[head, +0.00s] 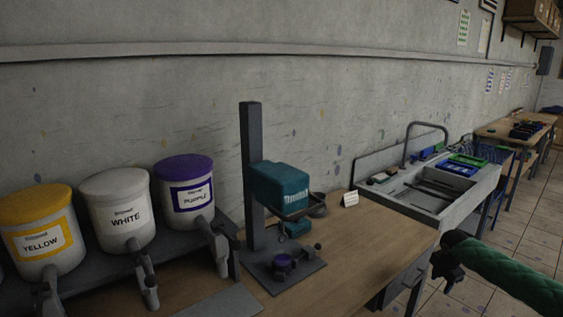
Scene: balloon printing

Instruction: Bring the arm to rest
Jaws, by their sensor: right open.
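My right gripper (442,270) is in the lower right of the head view, at the end of a green sleeved arm that comes in from the right edge. It is open, with nothing seen between its fingers, and it is off the right end of the wooden table (375,243). My left gripper is not in view.
Yellow (39,232), white (119,208) and purple (185,189) paint tubs with spouts stand on a dark rack at the left. A sink unit (427,192) stands behind my right gripper. A small white card (351,198) stands at the table's back. The table's right part is clear.

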